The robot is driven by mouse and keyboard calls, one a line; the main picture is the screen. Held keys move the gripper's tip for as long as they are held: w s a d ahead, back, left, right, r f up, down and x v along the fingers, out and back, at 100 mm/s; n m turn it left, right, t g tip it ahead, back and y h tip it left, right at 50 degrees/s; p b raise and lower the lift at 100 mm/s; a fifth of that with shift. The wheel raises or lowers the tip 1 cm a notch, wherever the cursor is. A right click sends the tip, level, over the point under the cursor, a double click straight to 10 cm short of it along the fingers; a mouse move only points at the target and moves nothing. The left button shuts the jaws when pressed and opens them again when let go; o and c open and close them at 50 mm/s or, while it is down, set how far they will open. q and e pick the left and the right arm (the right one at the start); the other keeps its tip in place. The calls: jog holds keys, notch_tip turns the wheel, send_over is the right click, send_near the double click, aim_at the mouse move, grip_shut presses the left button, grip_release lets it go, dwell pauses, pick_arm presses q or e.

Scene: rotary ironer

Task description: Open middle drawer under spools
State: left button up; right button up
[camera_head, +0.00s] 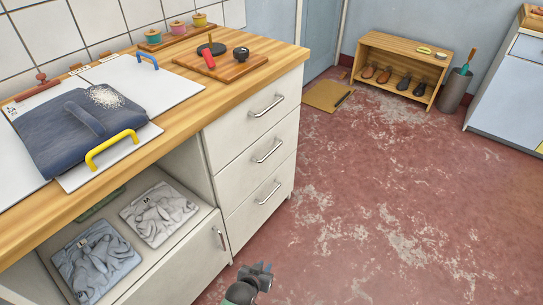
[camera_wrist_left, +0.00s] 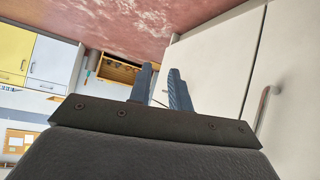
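A white stack of three drawers stands under the right end of the wooden counter. The middle drawer (camera_head: 250,158) is shut, with a silver bar handle (camera_head: 268,150) on its front. The top drawer (camera_head: 245,112) and bottom drawer (camera_head: 250,208) are also shut. Several coloured spools (camera_head: 178,28) stand on a wooden strip at the wall above. My left gripper (camera_head: 265,267) is low over the floor, in front of and below the drawers, touching nothing. Its blue fingers (camera_wrist_left: 162,70) are apart and empty in the wrist view. My right gripper is not in view.
A cabinet door (camera_head: 185,262) with a handle lies left of the drawers, beside an open bay with folded cloths (camera_head: 160,213). A board with a red-handled tool (camera_head: 225,62) lies on the counter. A shoe rack (camera_head: 400,70) stands far back. The red floor (camera_head: 400,210) is clear.

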pick_arm(q)
jog(key=w+d+r+m+t+y, duration=0.1)
jog(key=w+d+r+m+t, duration=0.1)
jog(key=w+r, duration=0.6)
jog(key=w+d+r+m+t, duration=0.1)
jog(key=w+d+r+m, duration=0.3)
jog(key=w, duration=0.6)
jog(key=m+t+y, duration=0.6)
jog(key=m+t, duration=0.1)
jog(key=m, duration=0.1)
send_near(272, 151)
jog(key=x, duration=0.2)
jog(key=shift+m, duration=0.3)
jog(key=shift+f+x, duration=0.15)
jog(key=shift+x, duration=1.85)
jog(key=shift+f+x, duration=0.2)
jog(key=shift+x, duration=1.75)
jog(key=shift+a, duration=0.1)
grip_shut()
